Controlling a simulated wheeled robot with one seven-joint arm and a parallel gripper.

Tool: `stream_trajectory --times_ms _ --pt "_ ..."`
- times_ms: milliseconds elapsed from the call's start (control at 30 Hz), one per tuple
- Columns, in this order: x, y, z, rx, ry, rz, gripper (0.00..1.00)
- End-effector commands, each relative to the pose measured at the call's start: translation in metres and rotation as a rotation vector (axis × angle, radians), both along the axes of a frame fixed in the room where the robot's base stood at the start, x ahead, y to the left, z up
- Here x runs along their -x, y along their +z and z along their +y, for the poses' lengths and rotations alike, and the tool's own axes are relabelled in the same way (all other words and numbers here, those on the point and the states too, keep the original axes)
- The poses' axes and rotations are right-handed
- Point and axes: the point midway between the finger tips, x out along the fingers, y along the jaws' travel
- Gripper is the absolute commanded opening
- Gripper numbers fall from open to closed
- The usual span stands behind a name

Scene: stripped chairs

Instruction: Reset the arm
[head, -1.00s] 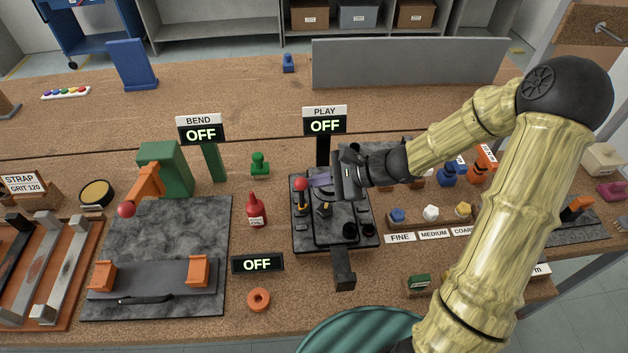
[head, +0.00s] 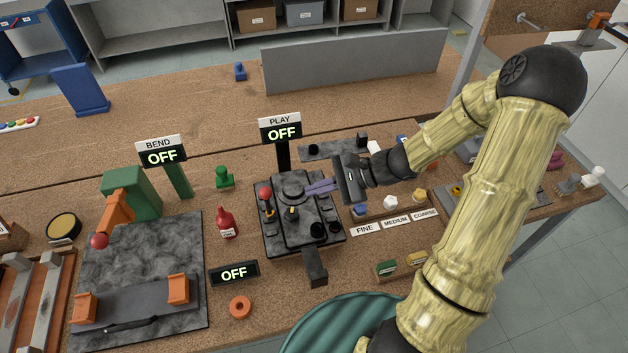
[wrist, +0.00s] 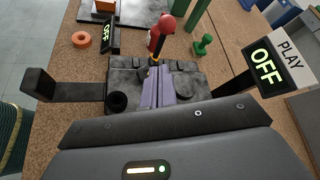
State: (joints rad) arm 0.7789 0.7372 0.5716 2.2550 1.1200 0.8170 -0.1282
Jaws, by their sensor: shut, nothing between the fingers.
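My arm reaches in from the right in the head view. My gripper (head: 320,187) is shut and empty, its purple fingers together over the right part of the black machine (head: 284,233) under the PLAY sign (head: 280,129). In the wrist view the closed fingers (wrist: 158,88) point towards the machine's red-knobbed lever (wrist: 167,24). In the head view this red knob (head: 265,193) stands at the machine's left side, apart from the fingertips. Whether the fingers touch the machine cannot be told. The PLAY sign reads OFF.
The BEND sign (head: 162,154) and a low display (head: 234,273) also read OFF. A red bottle (head: 226,222) and a green stamp (head: 223,178) stand left of the machine. Colored knobs (head: 390,202) sit behind the FINE, MEDIUM and COARSE labels.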

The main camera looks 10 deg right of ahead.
Motion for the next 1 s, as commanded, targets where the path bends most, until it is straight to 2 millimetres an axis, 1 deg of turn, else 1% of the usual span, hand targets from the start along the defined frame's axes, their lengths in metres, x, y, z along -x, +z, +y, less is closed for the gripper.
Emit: stream_trajectory --times_ms 233,367,467,533,600,667,767,867,1000 --pt "0.001 0.0 0.001 0.006 0.005 -0.001 0.0" --pt "0.012 -0.004 0.004 0.075 0.066 -0.012 0.0" --pt "0.031 -0.01 0.005 0.201 0.17 -0.037 0.0" --pt "0.048 -0.014 0.002 0.318 0.267 -0.068 0.0" --pt "0.062 -0.016 -0.004 0.444 0.367 -0.109 0.0" --pt "0.073 -0.015 -0.011 0.547 0.449 -0.153 0.0" --pt "0.085 -0.008 -0.024 0.708 0.575 -0.235 0.0" --pt "0.093 0.003 -0.037 0.857 0.691 -0.335 0.0" --pt "0.097 0.025 -0.051 1.04 0.832 -0.497 0.0"
